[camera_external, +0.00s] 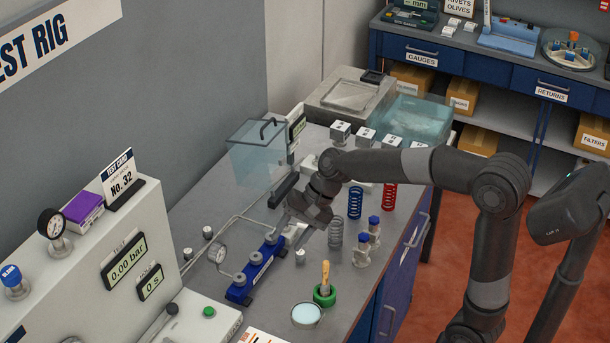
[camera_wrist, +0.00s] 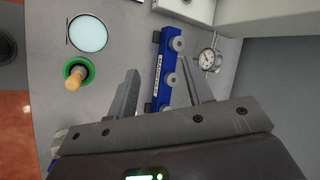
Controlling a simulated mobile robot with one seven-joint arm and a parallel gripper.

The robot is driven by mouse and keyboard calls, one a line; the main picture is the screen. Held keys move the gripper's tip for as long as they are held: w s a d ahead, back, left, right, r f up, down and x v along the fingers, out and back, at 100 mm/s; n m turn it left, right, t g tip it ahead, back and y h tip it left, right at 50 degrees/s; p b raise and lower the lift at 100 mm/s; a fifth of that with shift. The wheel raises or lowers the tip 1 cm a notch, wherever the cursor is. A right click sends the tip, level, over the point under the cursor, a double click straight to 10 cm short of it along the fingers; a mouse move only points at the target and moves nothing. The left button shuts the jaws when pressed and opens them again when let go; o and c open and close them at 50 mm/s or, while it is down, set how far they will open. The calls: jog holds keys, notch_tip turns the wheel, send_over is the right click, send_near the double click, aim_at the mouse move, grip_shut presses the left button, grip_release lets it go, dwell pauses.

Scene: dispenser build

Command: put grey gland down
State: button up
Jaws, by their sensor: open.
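My gripper (camera_wrist: 158,68) is open, its two fingers spread over the blue manifold block (camera_wrist: 157,74) in the wrist view. In the external view my gripper (camera_external: 296,236) hangs low beside the far end of the same block (camera_external: 254,270). Round grey pieces sit along the block, one near the top (camera_wrist: 177,44) and one lower (camera_wrist: 171,79) in the wrist view. A small grey-white cylinder (camera_external: 300,257) stands on the bench just beside the gripper. I cannot tell which of these is the grey gland. Nothing is visibly held between the fingers.
A dial gauge (camera_external: 217,253) stands left of the block. A green ring with a wooden-handled tool (camera_external: 325,294) and a round pale dish (camera_external: 306,315) are near the front. Springs, such as a blue one (camera_external: 355,202), and blue-capped fittings (camera_external: 367,243) stand to the right.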

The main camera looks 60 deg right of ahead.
jog(key=s+d+n+t+h, duration=0.1)
jog(key=s+n+h, duration=0.4)
jog(key=s+n, duration=0.7)
jog(key=s, duration=1.2)
jog(key=shift+s+h, duration=0.2)
jog(key=shift+h, duration=0.1)
jog(key=shift+o, duration=0.4)
